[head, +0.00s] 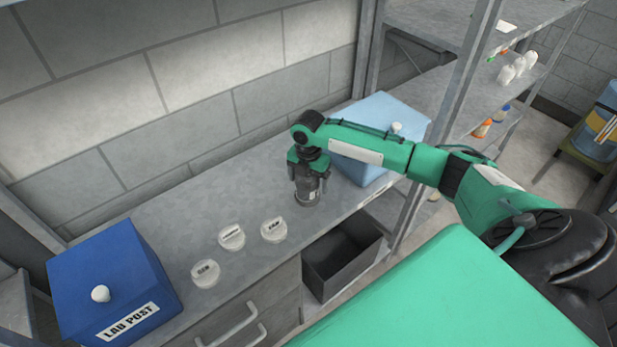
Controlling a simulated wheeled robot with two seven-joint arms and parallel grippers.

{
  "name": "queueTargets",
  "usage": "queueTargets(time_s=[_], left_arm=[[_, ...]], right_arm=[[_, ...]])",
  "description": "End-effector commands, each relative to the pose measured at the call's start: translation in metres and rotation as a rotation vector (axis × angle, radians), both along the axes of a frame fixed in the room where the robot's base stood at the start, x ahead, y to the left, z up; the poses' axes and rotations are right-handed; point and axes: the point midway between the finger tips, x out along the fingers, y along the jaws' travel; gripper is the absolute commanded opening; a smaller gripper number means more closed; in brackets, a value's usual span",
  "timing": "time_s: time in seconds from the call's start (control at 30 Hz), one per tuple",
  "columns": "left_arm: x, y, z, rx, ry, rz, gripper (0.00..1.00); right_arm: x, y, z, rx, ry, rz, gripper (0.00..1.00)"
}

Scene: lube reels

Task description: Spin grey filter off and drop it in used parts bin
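A dark grey cylinder, apparently the grey filter (307,198), stands upright on the grey bench top near its front edge. My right gripper (309,178) points down over it, with its fingers at the cylinder's sides. The gripper hides the cylinder's upper part, and I cannot tell whether the fingers press on it. An open dark bin (345,277), perhaps the used parts bin, sits below the bench front, to the right of the drawers; no label on it is readable. My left gripper is not in view.
A dark blue lidded box (112,275) labelled "LAB POST" is at the bench's left end. Three white round labelled lids (232,237) lie left of the gripper. A light blue lidded box (380,125) stands behind my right arm. Metal shelves (440,100) rise at right.

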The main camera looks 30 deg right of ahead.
Motion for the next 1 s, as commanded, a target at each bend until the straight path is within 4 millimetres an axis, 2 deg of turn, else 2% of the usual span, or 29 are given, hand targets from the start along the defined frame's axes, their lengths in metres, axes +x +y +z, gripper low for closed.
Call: queueTargets(time_s=[0.03, 0.2, 0.27, 0.3, 0.47, 0.8, 1.0], left_arm=[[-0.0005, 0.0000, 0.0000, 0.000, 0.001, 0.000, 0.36], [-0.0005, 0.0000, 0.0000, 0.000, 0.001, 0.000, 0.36], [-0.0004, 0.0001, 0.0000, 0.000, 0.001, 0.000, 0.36], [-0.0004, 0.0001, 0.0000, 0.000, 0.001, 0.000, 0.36], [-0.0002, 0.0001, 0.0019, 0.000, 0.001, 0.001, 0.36], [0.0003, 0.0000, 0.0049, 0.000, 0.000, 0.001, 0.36], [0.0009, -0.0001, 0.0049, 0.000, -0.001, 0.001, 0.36]], right_arm=[[0.0000, -0.0001, 0.0002, 0.000, 0.000, 0.000, 0.78], [0.0000, -0.0002, 0.0004, 0.000, 0.000, 0.000, 0.44], [0.0000, -0.0002, 0.0004, 0.000, 0.000, 0.000, 0.32], [-0.0001, -0.0003, 0.0004, 0.000, 0.000, 0.000, 0.30], [0.0003, -0.0003, 0.0013, -0.001, 0.000, 0.072, 0.30], [0.0016, 0.0009, 0.0001, -0.001, 0.002, 0.419, 0.30], [0.0015, 0.0010, -0.0004, -0.001, 0.002, 0.453, 0.30]])
